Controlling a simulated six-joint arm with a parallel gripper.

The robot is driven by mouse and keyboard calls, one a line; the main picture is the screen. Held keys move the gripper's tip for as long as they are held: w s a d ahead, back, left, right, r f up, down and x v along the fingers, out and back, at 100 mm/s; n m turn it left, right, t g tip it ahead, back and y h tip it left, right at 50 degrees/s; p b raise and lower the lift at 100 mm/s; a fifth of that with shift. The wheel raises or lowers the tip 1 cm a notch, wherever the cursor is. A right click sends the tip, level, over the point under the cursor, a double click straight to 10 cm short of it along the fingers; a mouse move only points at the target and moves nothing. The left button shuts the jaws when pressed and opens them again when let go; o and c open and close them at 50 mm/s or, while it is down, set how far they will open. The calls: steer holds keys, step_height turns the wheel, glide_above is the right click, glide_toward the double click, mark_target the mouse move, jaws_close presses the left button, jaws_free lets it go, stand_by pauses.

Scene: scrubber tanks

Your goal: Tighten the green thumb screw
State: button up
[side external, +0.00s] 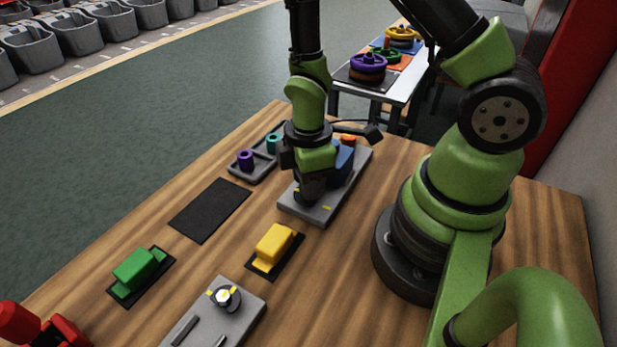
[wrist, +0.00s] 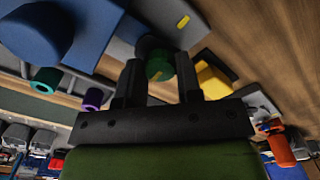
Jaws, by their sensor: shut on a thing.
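The green thumb screw (wrist: 160,66) sits between my two dark fingers in the wrist view, with a yellow mark on it. My gripper (wrist: 157,76) is shut on the screw. In the side view my gripper (side external: 306,193) points down at the near part of a grey plate (side external: 317,213), and the screw is hidden behind it. A blue block (side external: 344,160) stands on the same plate behind my gripper. The yellow mark on the plate (wrist: 183,21) is just beside the screw.
A grey tray (side external: 259,173) holds a purple (side external: 245,160) and a teal cylinder (side external: 273,142). A black mat (side external: 209,210), a yellow block (side external: 274,243), a green block (side external: 135,269) and another grey plate (side external: 195,323) lie nearer. The wooden table between them is clear.

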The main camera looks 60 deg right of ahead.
steer(key=m, duration=0.4)
steer(key=shift+m, duration=0.3)
steer(key=m, duration=1.4)
steer(key=shift+m, duration=0.3)
steer(key=m, duration=1.3)
steer(key=shift+m, duration=2.3)
